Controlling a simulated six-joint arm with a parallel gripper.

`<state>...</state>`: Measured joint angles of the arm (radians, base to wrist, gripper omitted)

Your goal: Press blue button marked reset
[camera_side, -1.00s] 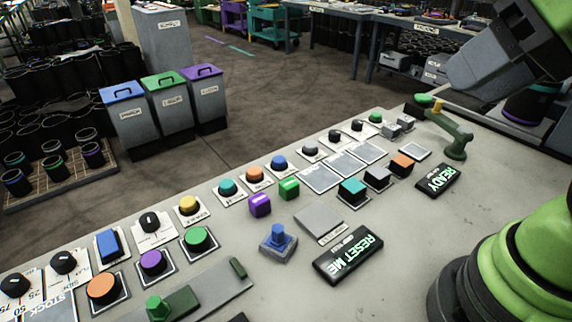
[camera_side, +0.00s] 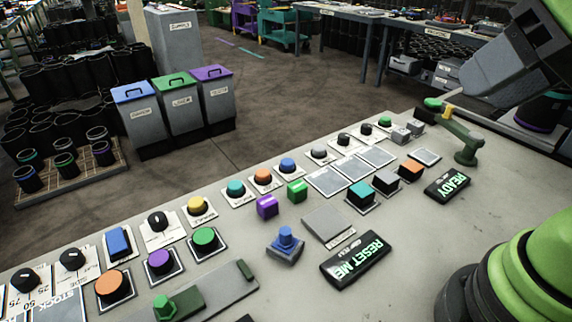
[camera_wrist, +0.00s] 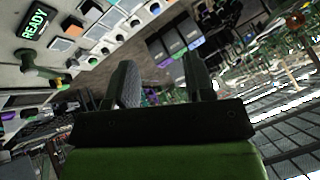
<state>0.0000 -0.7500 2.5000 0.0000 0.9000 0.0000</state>
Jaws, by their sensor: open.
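Several blue controls show on the grey panel in the side view. A round blue button (camera_side: 287,165) sits in the back row on a pale plate with a label too small to read. A blue rectangular button (camera_side: 117,243) is at the left, and a blue knob on a square base (camera_side: 285,238) stands near the middle front. A black sign reading "RESET ME" (camera_side: 357,259) lies to the right of that knob. In the wrist view my gripper (camera_wrist: 160,62) has two dark fingers apart with nothing between them. It is away from the panel, touching no button.
A "READY" sign (camera_side: 447,184) lies at the panel's right, beside a green lever (camera_side: 466,150). Orange, green, purple and yellow buttons crowd the panel (camera_side: 420,255). Three lidded bins (camera_side: 180,112) stand on the floor behind.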

